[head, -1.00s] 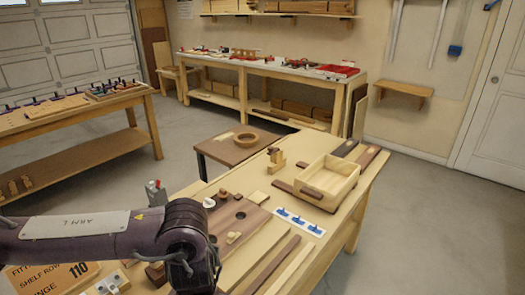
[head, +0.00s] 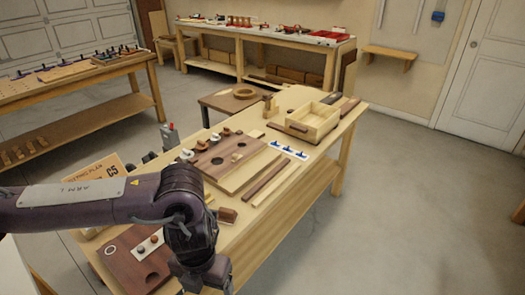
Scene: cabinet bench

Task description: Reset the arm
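My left arm (head: 110,198) comes in from the left over the near part of the workbench (head: 262,232) and bends down at the wrist. The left gripper (head: 208,282) is at the bottom edge, partly cut off, and its fingertips do not show. It hangs beside a dark board (head: 120,262) with a round hole. I cannot see anything held. My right arm and gripper are out of view.
On the bench are a dark board with round holes (head: 213,165), a wooden tray (head: 309,124), blue pieces on white cards (head: 288,150) and dark strips (head: 268,178). A small brown block (head: 227,215) lies near my wrist. Open floor (head: 410,210) is at the right.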

